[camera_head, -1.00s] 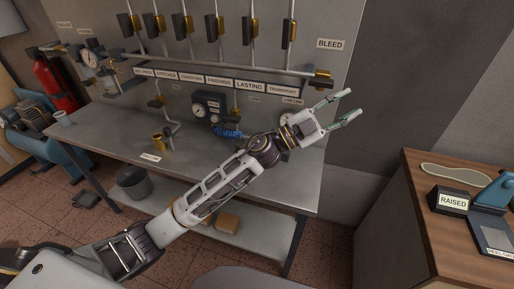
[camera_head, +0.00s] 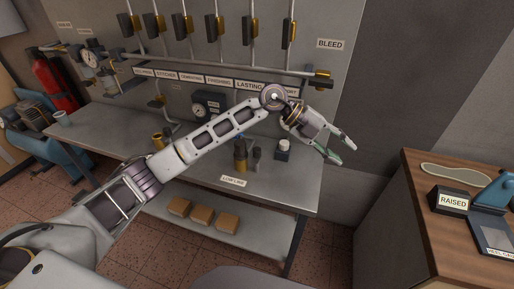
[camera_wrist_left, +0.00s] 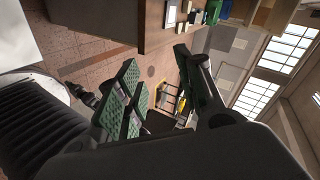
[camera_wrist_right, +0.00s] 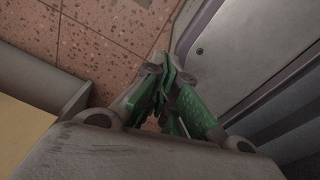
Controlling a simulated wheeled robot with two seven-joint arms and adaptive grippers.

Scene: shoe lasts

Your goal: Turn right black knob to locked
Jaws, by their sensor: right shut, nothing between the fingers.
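I cannot tell which part is the right black knob. Candidates in the head view are a brass-and-dark fitting (camera_head: 240,155) on the bench and a small dark piece (camera_head: 257,154) beside it. My left gripper (camera_head: 342,148) is open and empty, past the bench's right end and to the right of these pieces. In the left wrist view its green-padded fingers (camera_wrist_left: 157,88) are spread, with nothing between them. My right gripper (camera_wrist_right: 168,85) shows only in the right wrist view, fingers together and empty. My left forearm hides part of the bench's back and wall panel.
A metal bench (camera_head: 297,192) carries a white-topped pot (camera_head: 283,148) and a LOW LINE label (camera_head: 233,181). A gauge block (camera_head: 208,104) and a row of black-handled valves (camera_head: 209,26) are behind. Boxes (camera_head: 201,214) lie on the lower shelf. A wooden cabinet (camera_head: 424,219) stands right.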

